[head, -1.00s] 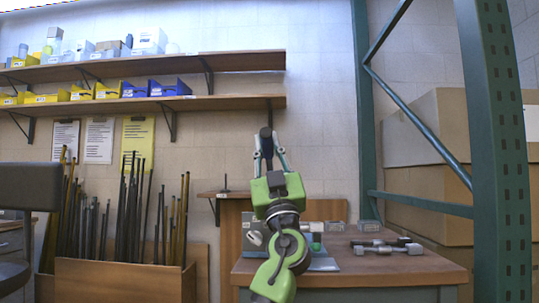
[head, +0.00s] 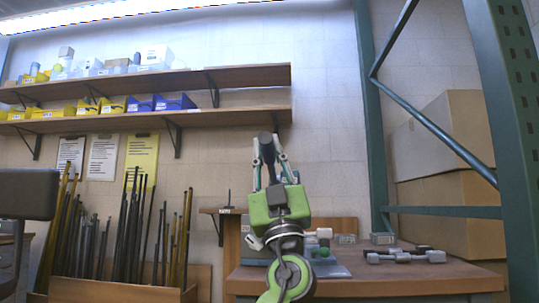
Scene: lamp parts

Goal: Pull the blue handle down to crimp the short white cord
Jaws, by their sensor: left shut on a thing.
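My left gripper (head: 268,150) points up in the middle of the view, above the workbench. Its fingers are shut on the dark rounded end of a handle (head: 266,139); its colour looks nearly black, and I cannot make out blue. My green and grey wrist and arm hide the rest of the handle and most of the device behind it. A blue-grey base plate (head: 334,271) shows on the bench to the right of my arm, with small white and green parts (head: 318,236) above it. I cannot make out the short white cord. My right gripper is not in view.
The wooden workbench (head: 420,282) carries several grey metal pieces (head: 405,256) at the right. A green rack post (head: 515,130) and cardboard boxes (head: 440,170) stand to the right. Wall shelves (head: 240,76) and a bin of rods (head: 115,288) are at the left.

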